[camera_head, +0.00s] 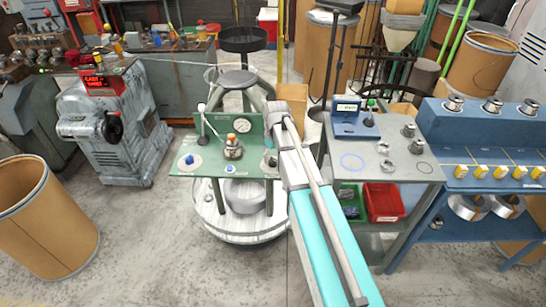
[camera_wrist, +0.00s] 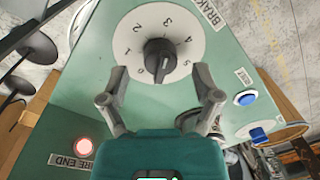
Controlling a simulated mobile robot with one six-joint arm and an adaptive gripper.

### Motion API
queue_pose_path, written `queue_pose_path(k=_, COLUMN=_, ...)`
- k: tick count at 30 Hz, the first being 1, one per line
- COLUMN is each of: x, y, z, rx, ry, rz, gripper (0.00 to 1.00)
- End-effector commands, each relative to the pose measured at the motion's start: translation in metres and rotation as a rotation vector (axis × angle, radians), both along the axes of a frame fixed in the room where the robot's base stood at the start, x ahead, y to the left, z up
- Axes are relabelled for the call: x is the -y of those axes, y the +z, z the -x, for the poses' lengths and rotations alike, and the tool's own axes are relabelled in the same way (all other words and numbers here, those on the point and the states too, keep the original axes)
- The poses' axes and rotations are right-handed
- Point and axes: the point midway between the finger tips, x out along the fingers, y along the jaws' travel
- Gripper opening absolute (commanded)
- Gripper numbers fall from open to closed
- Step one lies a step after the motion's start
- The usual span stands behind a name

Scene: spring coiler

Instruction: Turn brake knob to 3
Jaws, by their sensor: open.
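The brake knob (camera_wrist: 160,55) is black, on a white round dial with printed numbers, on a green panel (camera_wrist: 95,50) with a partly visible BRAKE label. Its narrow end points toward the bottom of the wrist view, near the 0; the exact setting is hard to read. The 3 lies on the far side of the dial. In the head view my arm covers the knob's area of the green panel (camera_head: 207,134).
In the head view, a pressure gauge and a lever stand on the panel. A grey table (camera_head: 395,168) with a blue box (camera_head: 354,122) stands right of my arm.

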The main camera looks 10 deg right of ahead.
Motion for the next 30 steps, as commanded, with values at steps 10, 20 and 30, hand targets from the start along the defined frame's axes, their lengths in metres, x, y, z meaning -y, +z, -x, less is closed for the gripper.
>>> queue_pose_path(k=10, x=0.002, y=0.034, z=-0.001, rx=0.0, ry=-0.002, rz=0.0, gripper=0.81)
queue_pose_path(k=20, x=0.003, y=0.06, z=-0.002, rx=0.0, ry=-0.003, rz=0.0, gripper=0.81)
queue_pose_path(k=30, x=0.004, y=0.088, z=-0.003, rx=0.0, ry=-0.003, rz=0.0, gripper=0.81)
